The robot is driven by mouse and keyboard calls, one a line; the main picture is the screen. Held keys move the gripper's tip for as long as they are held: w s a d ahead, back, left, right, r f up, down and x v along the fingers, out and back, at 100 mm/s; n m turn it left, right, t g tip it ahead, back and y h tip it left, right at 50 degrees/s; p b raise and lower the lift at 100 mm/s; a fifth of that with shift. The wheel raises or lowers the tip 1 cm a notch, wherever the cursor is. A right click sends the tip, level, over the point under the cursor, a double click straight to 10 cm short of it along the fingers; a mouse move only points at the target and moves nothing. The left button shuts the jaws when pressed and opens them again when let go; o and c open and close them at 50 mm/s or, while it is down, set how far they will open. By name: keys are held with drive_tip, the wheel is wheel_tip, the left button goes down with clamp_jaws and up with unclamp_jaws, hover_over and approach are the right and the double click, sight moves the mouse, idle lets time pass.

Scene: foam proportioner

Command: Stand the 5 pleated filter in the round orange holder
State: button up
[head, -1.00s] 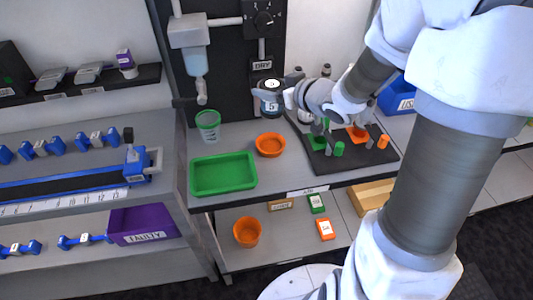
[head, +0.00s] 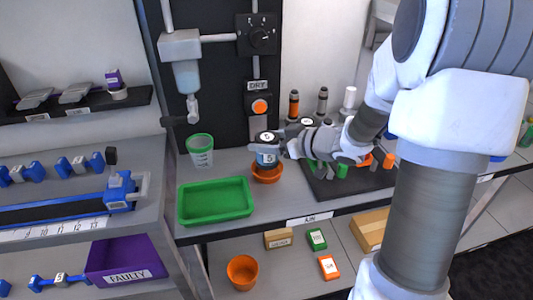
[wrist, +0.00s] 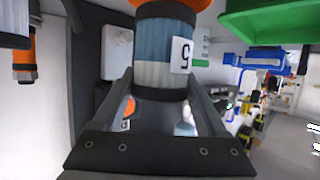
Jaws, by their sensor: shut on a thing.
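The 5 pleated filter (head: 266,157) is a blue-grey cylinder with a dark top and a white "5" label. It is upright, directly over the round orange holder (head: 267,175) on the worktop. Its lower end meets or overlaps the holder's rim; I cannot tell whether it rests on the bottom. My gripper (head: 281,148) comes from the right and is shut on the filter. In the wrist view the filter (wrist: 165,50) sits between my two fingers, and an orange part, likely the holder (wrist: 165,5), shows at its far end.
A green tray (head: 215,202) and a green cup (head: 200,150) stand left of the holder. A dark mat (head: 350,185) with several orange, green and grey pieces lies to the right, under my arm. A dry post with an orange button (head: 259,107) stands behind.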

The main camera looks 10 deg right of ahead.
drive_tip(key=shift+f+b, duration=0.35)
drive_tip(key=shift+f, duration=0.95)
drive_tip(key=shift+f, duration=0.45)
drive_tip(key=o, duration=1.4)
drive_tip(key=shift+c, duration=0.2)
drive_tip(key=shift+r, duration=0.15)
drive_tip(key=shift+r, duration=0.35)
drive_tip(key=p+v, duration=0.3)
drive_tip(key=v, duration=0.9)
drive_tip(key=shift+f, duration=0.15)
